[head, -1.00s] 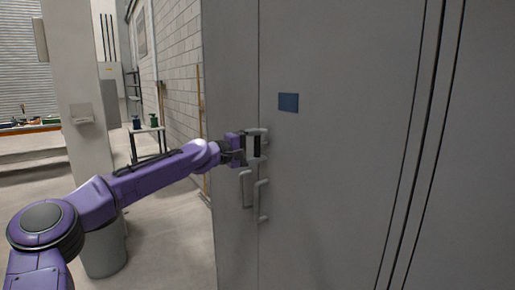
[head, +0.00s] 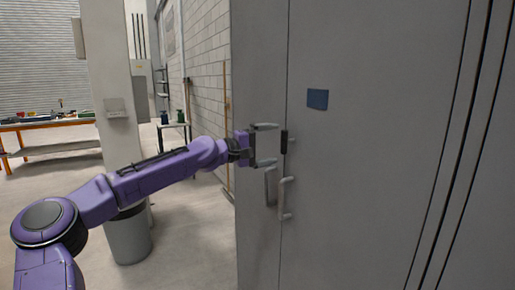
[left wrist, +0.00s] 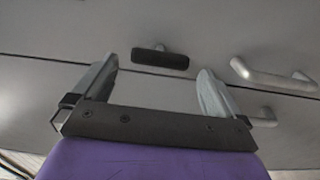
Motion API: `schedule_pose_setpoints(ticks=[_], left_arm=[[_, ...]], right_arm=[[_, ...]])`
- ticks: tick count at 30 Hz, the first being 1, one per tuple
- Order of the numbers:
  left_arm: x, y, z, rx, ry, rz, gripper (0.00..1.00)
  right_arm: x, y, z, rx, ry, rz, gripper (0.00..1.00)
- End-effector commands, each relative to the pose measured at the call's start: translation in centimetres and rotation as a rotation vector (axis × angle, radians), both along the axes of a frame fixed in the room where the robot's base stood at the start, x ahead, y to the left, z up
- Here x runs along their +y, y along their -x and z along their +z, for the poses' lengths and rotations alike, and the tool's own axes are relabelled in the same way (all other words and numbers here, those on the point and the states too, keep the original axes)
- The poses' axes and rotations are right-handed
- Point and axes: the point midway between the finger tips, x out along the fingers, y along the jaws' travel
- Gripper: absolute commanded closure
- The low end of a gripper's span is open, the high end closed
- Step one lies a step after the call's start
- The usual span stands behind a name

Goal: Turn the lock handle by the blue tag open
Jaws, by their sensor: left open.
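The blue tag (head: 317,99) is on the grey cabinet door, in the head view. The lock handle (head: 284,143) has a dark upright grip below and left of the tag, near the door seam. My left gripper (head: 273,144) is open and empty just left of it, one finger above the other. In the left wrist view the dark handle (left wrist: 160,59) lies ahead of the gap between the open fingers (left wrist: 157,85), apart from both. It runs along the seam there. My right gripper is not in view.
Two grey bar handles, one on the door (head: 284,199) and one left of the seam (head: 270,186), sit just below the gripper. A grey bin (head: 128,238) and a pillar (head: 112,60) stand to the left. Floor between bin and cabinet is clear.

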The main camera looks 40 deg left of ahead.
Motion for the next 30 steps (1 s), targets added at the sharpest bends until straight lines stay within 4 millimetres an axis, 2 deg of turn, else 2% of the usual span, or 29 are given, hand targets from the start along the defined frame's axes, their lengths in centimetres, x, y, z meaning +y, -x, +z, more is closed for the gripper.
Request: schedule_pose_setpoints(ticks=[6,15,30], left_arm=[[1.0,2.4,0.4,-0.002,0.005,-0.003,0.0],[1.7,4.5,-0.1,-0.001,0.003,-0.009,0.0],[2.0,4.8,0.0,0.001,0.0,0.0,0.0]], right_arm=[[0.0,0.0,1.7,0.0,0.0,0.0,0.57],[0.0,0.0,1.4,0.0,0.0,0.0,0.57],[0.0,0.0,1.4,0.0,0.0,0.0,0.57]])
